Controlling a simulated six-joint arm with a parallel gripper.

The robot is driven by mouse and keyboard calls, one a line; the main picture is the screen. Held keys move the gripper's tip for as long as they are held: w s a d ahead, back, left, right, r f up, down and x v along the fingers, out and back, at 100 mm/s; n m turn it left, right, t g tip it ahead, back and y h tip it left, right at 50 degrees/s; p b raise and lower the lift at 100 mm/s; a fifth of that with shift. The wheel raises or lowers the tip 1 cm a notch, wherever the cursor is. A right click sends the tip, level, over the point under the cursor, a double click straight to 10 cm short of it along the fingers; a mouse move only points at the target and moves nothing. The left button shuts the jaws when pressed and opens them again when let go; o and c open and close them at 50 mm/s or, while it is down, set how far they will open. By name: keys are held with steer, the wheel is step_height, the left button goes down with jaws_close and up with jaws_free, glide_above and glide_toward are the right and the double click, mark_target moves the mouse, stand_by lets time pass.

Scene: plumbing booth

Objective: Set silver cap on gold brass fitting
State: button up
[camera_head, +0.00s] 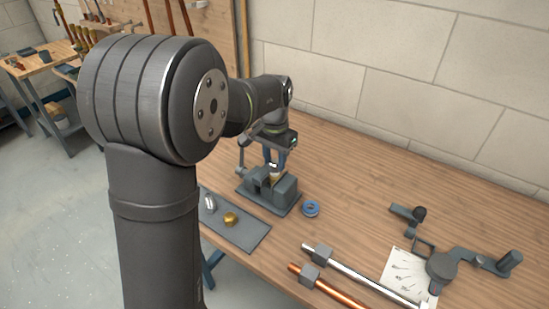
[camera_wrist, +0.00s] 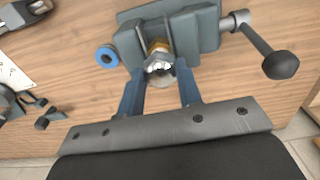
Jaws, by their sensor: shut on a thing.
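My gripper (camera_head: 277,157) is over the grey vise (camera_head: 284,195) on the bench, pointing down. In the wrist view, its two blue fingers (camera_wrist: 160,80) are shut on the silver cap (camera_wrist: 159,67). The gold brass fitting (camera_wrist: 158,46) stands between the jaws of the vise (camera_wrist: 200,32); a bit of it shows in the head view (camera_head: 275,178). The cap is at the fitting's top end and looks close to it. I cannot tell whether they touch or how well they line up.
A grey mat (camera_head: 250,238) holds a gold cap (camera_head: 231,218) and a silver piece (camera_head: 211,203). A blue ring (camera_head: 311,208) lies right of the vise. Pipes (camera_head: 360,275) and a bending tool (camera_head: 445,265) lie at the front right. The vise handle (camera_wrist: 280,65) sticks out.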

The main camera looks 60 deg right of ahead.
mark_target(274, 162)
steer(key=m, duration=0.5)
steer(key=shift+f+m, duration=0.15)
steer(key=shift+m, duration=0.15)
steer(key=o, duration=1.9)
steer(key=shift+c, duration=0.2)
steer(key=shift+r, duration=2.55)
steer(key=shift+f, duration=0.1)
